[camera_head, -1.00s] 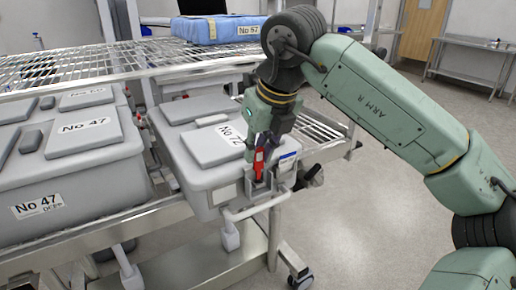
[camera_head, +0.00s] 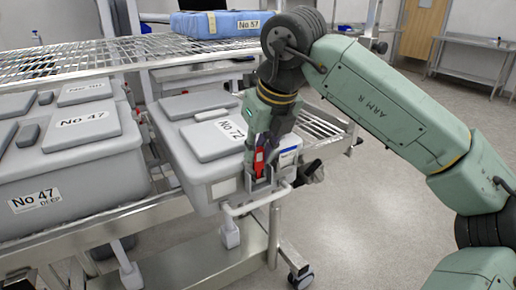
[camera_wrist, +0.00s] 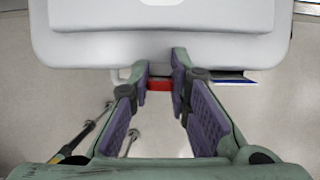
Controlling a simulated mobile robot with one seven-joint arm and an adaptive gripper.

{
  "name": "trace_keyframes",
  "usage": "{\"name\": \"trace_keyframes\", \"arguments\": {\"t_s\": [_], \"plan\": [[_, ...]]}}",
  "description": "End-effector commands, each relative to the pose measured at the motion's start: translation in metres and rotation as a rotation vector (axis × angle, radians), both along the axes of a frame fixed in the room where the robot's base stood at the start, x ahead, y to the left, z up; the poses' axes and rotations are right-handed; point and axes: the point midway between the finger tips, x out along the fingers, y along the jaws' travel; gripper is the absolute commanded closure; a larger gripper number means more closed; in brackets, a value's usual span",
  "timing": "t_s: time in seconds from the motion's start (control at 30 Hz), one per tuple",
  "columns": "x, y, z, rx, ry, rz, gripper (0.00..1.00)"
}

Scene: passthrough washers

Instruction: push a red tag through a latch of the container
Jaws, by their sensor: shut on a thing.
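My gripper (camera_head: 261,148) points down at the front end of the grey container marked No 72 (camera_head: 184,107). It is shut on the red tag (camera_head: 258,163), which hangs between the fingers at the latch (camera_head: 260,182) on the container's front wall. In the wrist view the red tag (camera_wrist: 159,85) shows as a short red bar between the purple finger pads (camera_wrist: 162,80), just below the container's pale lid edge (camera_wrist: 160,50). I cannot tell whether the tag's lower end is inside the latch; the fingers and latch hide it.
Another grey container, No 47 (camera_head: 75,178), stands at the left on the same metal rack (camera_head: 120,220). A blue wrapped package, No 57 (camera_head: 214,26), lies on the wire shelf behind. A white bar handle (camera_head: 255,203) juts out below the latch. Open floor lies at right.

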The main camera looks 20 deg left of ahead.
Motion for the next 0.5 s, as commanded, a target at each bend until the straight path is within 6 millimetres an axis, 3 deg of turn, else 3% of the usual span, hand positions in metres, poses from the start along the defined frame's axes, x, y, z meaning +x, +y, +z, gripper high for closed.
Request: {"name": "trace_keyframes", "arguments": {"t_s": [0.27, 0.3, 0.5], "plan": [[-0.0002, 0.0000, -0.0015, -0.001, 0.002, 0.000, 0.94], [-0.0002, 0.0000, -0.0016, -0.001, 0.002, 0.000, 0.80], [-0.0002, 0.0000, -0.0018, -0.001, 0.002, 0.000, 0.67]]}}
